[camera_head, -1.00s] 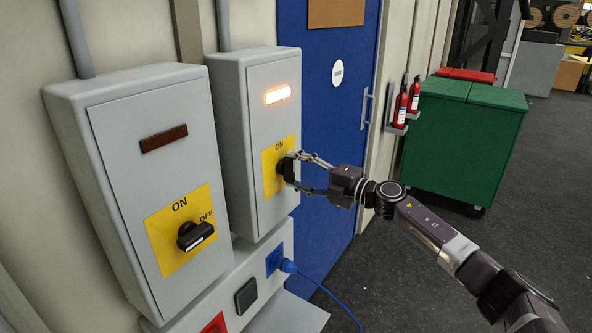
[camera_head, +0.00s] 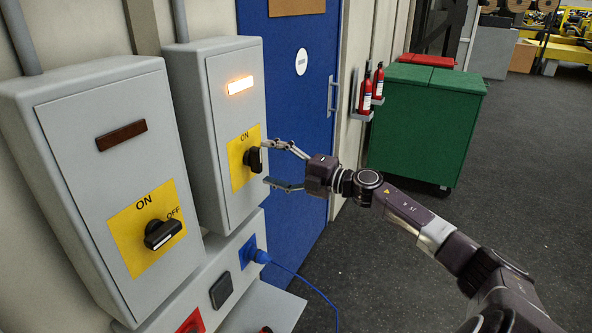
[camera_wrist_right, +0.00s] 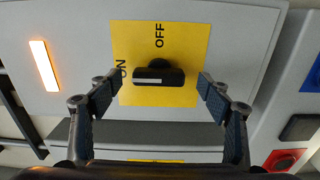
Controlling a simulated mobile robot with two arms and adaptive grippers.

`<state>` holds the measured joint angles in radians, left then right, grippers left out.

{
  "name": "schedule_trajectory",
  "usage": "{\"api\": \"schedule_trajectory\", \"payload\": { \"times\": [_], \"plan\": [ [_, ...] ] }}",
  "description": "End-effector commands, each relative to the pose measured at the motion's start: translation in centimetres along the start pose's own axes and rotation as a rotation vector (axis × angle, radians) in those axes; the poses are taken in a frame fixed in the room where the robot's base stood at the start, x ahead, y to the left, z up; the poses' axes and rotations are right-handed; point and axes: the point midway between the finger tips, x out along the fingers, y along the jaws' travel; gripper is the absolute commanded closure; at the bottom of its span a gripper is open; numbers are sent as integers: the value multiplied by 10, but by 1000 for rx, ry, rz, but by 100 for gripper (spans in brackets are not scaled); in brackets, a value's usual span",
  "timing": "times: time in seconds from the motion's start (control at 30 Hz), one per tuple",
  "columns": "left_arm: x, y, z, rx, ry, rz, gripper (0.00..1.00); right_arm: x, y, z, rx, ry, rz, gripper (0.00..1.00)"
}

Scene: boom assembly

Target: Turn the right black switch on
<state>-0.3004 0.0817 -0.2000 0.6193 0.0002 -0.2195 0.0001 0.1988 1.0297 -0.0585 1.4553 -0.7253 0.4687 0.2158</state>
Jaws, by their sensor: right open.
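The right black switch (camera_head: 254,158) sits on a yellow plate (camera_head: 240,171) on the right grey box (camera_head: 226,108). The lamp (camera_head: 240,86) above it glows orange-white. In the wrist view the switch (camera_wrist_right: 158,74) lies between my fingertips, its white mark toward the ON label, with a gap on both sides. My right gripper (camera_head: 279,166) is open in front of the switch and holds nothing. It also shows open in the wrist view (camera_wrist_right: 160,88). My left gripper is out of view.
The left grey box (camera_head: 100,120) has its own black switch (camera_head: 163,235), pointing to OFF, under a dark lamp (camera_head: 122,135). A blue plug (camera_head: 258,257) with a cable sits below. A blue door (camera_head: 300,100) and a green bin (camera_head: 425,125) stand behind.

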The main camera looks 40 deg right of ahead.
Motion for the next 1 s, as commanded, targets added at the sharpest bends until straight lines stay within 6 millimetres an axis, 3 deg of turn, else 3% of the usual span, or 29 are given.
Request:
{"api": "schedule_trajectory", "payload": {
  "times": [0.6, 1.0],
  "plan": [
    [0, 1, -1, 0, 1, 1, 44, -77, -2, 0, 2, 1, -3, 28],
    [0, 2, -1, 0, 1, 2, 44, -95, 0, 0, 0, 1, 0, 28]
  ]
}}
